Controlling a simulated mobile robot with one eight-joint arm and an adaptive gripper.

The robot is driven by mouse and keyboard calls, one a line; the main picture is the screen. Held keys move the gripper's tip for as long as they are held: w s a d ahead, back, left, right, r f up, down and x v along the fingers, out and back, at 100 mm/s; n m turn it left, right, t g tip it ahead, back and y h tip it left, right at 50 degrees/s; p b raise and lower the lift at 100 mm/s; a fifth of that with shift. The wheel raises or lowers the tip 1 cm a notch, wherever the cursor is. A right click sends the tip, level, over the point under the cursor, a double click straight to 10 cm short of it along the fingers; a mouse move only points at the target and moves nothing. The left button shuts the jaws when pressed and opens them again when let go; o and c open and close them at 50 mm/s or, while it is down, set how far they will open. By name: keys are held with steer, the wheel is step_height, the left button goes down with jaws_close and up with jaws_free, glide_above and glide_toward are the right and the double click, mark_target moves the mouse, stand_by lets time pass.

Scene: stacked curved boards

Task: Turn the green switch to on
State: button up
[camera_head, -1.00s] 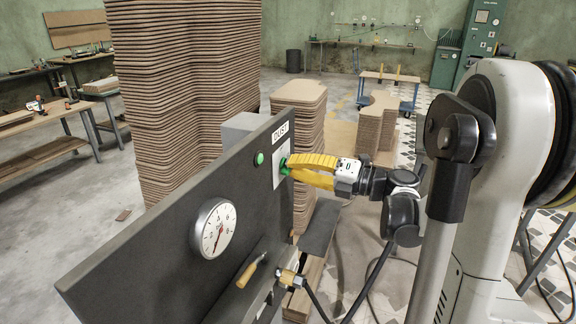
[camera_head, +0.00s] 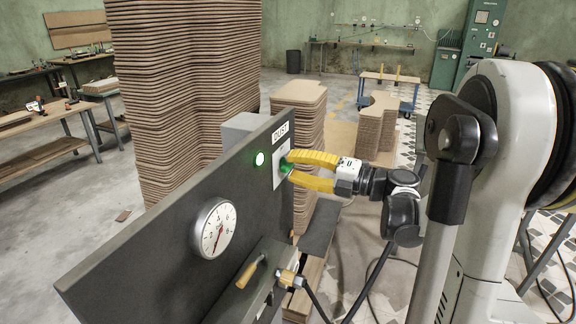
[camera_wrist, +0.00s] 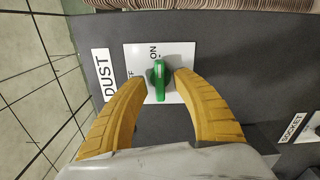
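The green switch (camera_wrist: 159,80) sits on a white plate (camera_wrist: 180,90) on the dark panel, under the DUST label (camera_wrist: 104,74). In the wrist view its knob lies between the two yellow fingers and points towards the ON mark. My gripper (camera_head: 286,167) is open, with its fingertips on either side of the knob and gaps showing to it in the wrist view (camera_wrist: 159,85). In the head view the switch (camera_head: 285,166) is partly hidden by the fingers. A round lamp (camera_head: 259,158) left of the plate glows bright whitish green.
The dark panel (camera_head: 150,235) also carries a round gauge (camera_head: 213,228) and a wooden-handled lever (camera_head: 250,272). A SOCKET label (camera_wrist: 293,127) shows at the right in the wrist view. Tall stacks of boards (camera_head: 185,90) stand behind the panel.

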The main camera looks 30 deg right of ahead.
steer(key=v, duration=0.7)
stand_by(0.3)
stand_by(0.3)
